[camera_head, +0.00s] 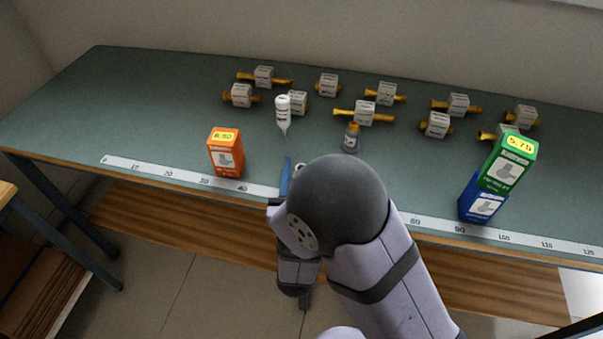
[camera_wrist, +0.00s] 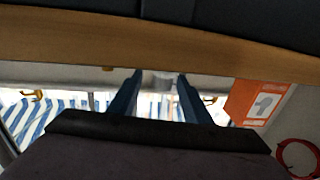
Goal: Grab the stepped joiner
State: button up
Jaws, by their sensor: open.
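Several brass fittings with white label blocks stand in loose rows along the back of the bench; they include ones at the left (camera_head: 264,77), middle (camera_head: 365,113) and right (camera_head: 437,124). They are too small to tell which is the stepped joiner. My gripper (camera_head: 288,170) is near the bench's front edge, in front of the fittings and apart from them. Its blue fingers (camera_wrist: 156,85) show apart in the wrist view, with nothing held between them. My arm hides part of the bench front.
An orange box (camera_head: 226,152) stands left of my gripper. A green box (camera_head: 508,162) rests on a blue box (camera_head: 482,199) at right. A ruler strip (camera_head: 190,178) lines the front edge. The left bench top is clear.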

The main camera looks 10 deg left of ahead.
jog(key=shift+w+a+p, duration=0.25)
jog(key=shift+w, duration=0.75)
jog(key=shift+w+a+p, duration=0.2)
jog(key=shift+w+a, duration=0.05)
jog(key=shift+w, duration=0.75)
jog(key=c, duration=1.1)
jog(key=shift+r, duration=0.1)
notch_tip(320, 180, up, 10)
